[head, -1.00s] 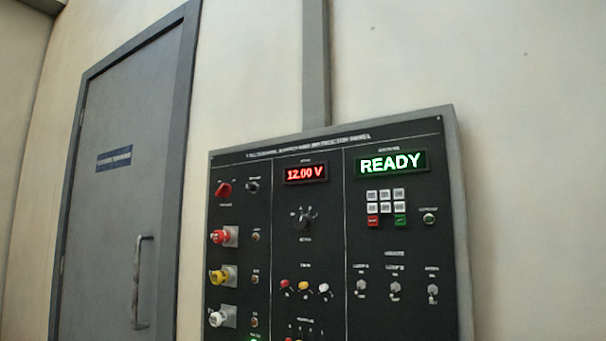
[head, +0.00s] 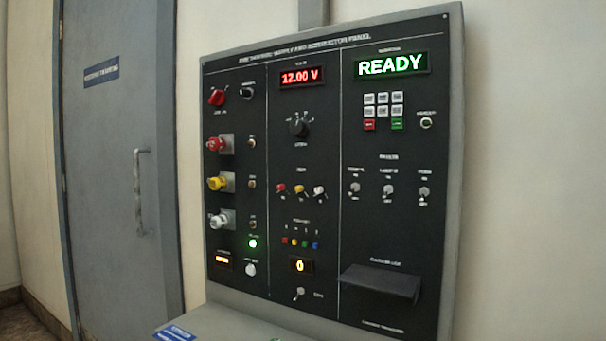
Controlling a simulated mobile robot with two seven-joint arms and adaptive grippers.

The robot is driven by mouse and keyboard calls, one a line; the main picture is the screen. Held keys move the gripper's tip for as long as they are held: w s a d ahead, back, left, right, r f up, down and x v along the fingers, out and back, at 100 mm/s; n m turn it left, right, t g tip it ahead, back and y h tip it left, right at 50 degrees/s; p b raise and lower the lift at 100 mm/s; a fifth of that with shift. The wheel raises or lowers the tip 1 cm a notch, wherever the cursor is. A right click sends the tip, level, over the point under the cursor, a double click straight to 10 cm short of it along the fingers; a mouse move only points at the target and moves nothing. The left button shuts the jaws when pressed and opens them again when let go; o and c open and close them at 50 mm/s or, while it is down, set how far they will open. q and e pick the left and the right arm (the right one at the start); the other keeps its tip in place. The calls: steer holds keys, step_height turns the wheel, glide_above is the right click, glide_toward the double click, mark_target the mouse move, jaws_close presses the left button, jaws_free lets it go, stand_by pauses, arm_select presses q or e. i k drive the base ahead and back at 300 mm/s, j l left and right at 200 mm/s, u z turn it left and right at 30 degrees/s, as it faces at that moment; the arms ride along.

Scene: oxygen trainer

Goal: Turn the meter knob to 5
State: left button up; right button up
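The meter knob (head: 299,127) is a black rotary knob in the middle column of a dark upright control panel (head: 345,125). Small marks ring it, too small to read, so I cannot tell its exact setting. Above it a red display (head: 301,76) reads 12.00 V. Neither of my grippers is in the head view, and nothing touches or covers the knob.
The panel also carries a green READY display (head: 391,64), a keypad (head: 383,105), toggle switches (head: 389,190), and red, yellow and white connectors (head: 219,183) at left. A black box (head: 381,284) juts out at lower right. A grey door (head: 115,170) stands left.

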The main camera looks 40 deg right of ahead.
mark_target(299, 127)
steer(key=k+l+z, duration=0.1)
steer(key=l+z, duration=0.75)
steer(key=l+u, duration=0.2)
steer(key=z, duration=0.3)
